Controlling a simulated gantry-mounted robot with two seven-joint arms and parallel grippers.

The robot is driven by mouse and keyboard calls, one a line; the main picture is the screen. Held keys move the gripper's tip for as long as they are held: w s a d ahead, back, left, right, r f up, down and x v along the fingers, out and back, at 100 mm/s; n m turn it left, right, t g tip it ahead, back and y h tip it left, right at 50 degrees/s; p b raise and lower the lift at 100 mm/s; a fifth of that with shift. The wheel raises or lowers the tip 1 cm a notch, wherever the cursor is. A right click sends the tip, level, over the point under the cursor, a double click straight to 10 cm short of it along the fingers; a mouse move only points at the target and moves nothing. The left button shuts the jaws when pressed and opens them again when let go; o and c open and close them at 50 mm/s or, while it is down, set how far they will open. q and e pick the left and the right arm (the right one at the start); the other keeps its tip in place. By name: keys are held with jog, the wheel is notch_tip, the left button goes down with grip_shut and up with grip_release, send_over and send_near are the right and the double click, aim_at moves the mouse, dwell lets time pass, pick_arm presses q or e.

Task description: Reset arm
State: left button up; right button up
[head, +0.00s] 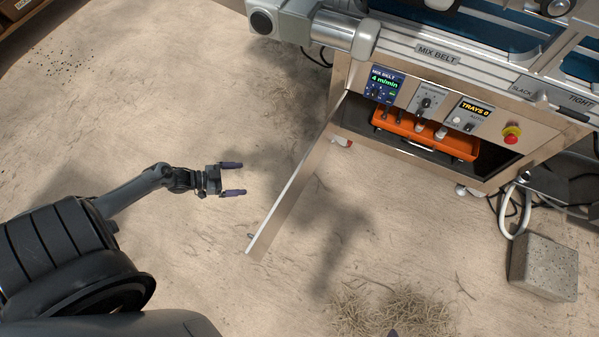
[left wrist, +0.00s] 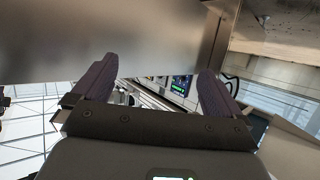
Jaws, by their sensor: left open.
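My left gripper (head: 233,179) is open and empty, its two purple fingers pointing right over the bare floor. It is to the left of the open cabinet door (head: 290,190), apart from it in the head view. In the left wrist view the two purple fingers (left wrist: 157,85) are spread with nothing between them, and a metal panel (left wrist: 130,35) fills the upper left. My right gripper does not show clearly; only a small dark tip is at the bottom edge of the head view.
The tray seeder (head: 437,54) stands at the upper right with a control panel and red stop button (head: 511,135). An orange tray (head: 425,135) with tools sits in its open cabinet. A concrete block (head: 543,267) and straw (head: 385,310) lie on the floor.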

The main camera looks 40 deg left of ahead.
pick_arm(q)
jog(key=b+x, duration=0.3)
jog(key=x, duration=0.6)
jog(key=shift+b, duration=0.35)
jog(key=shift+d, duration=0.1)
